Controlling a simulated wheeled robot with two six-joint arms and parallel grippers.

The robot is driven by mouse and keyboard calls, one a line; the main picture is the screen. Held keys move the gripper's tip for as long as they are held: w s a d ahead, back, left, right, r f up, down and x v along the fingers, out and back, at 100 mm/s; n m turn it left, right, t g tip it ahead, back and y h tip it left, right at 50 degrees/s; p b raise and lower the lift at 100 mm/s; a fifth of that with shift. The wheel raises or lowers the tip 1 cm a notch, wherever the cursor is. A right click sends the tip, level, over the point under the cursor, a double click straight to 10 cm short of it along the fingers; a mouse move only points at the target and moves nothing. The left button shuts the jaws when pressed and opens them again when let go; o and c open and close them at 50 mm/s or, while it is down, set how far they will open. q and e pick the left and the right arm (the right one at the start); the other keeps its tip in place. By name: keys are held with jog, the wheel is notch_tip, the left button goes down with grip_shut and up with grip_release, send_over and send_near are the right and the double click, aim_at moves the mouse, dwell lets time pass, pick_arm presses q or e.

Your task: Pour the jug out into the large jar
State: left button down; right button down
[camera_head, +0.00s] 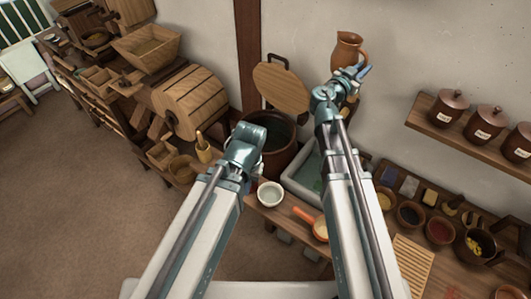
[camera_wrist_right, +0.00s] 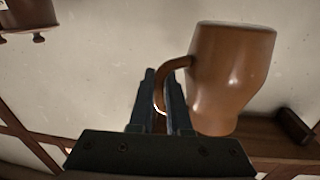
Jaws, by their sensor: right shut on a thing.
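The jug (camera_head: 348,50) is brown, glazed and upright, high against the wall at the top of the head view. My right gripper (camera_head: 357,72) is shut on its handle. In the right wrist view the jug (camera_wrist_right: 232,75) stands to the right of the fingers (camera_wrist_right: 166,95), with its loop handle between them. Its contents are hidden. The large jar (camera_head: 284,155) is dark brown with a wide open mouth, lower and left of the jug. My left gripper (camera_head: 246,150) is in front of the jar's left side; its fingers are not clear.
A round wooden lid (camera_head: 283,90) stands tilted behind the jar. A stone sink (camera_head: 300,180) is right of it. A pale bowl (camera_head: 271,194) and an orange-handled pan (camera_head: 319,228) are in front. Lidded canisters (camera_head: 490,121) line the wall shelf. The floor at left is clear.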

jog(key=shift+f, duration=0.15)
notch_tip(320, 180, down, 10)
jog(key=b, duration=1)
